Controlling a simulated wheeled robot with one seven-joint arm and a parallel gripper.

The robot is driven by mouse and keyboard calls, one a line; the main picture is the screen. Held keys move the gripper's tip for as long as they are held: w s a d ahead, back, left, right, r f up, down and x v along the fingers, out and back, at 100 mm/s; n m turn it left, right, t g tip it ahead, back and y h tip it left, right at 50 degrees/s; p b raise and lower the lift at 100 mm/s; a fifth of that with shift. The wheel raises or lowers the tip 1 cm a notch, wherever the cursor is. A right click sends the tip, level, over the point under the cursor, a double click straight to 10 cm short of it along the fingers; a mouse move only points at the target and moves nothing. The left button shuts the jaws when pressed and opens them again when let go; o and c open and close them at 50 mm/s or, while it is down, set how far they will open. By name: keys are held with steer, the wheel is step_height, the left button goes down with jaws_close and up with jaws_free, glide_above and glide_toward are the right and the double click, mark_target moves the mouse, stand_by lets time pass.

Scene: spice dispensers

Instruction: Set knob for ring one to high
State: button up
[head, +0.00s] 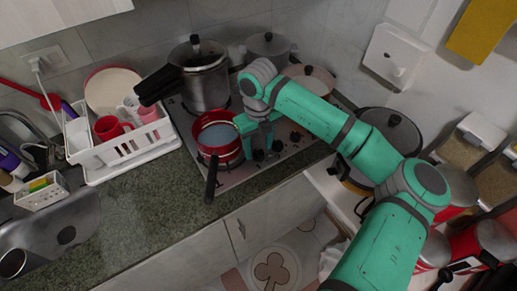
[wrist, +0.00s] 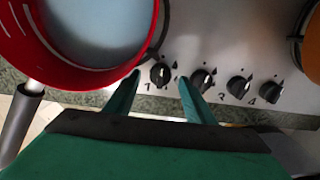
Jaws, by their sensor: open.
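The cooktop shows a row of black knobs along its front edge. The knob marked 1 (wrist: 161,74) is in the wrist view, just beyond the gap between my fingertips. The knob marked 2 (wrist: 202,80) is to its right, near my right finger. My gripper (wrist: 158,85) is open and empty, with one green finger on each side of the first knob's line. Whether a finger touches a knob I cannot tell. In the head view my gripper (head: 250,138) is over the cooktop's front left, beside the red pan, and the first knob is hard to make out there.
A red pan (wrist: 85,88) with pale contents sits close to my left finger; its dark handle (head: 211,180) juts over the counter edge. A pressure cooker (head: 205,80) stands behind it. A dish rack (head: 125,150) is at left. Other pots stand behind my arm.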

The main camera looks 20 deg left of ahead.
steer(key=shift+f, duration=0.8)
steer(key=shift+c, duration=0.3)
steer(key=shift+w, duration=0.1)
steer(key=c, duration=1)
steer(key=shift+d+m, duration=0.1)
steer(key=shift+m, duration=0.3)
steer(key=m, duration=0.2)
steer(key=shift+m, duration=2.8)
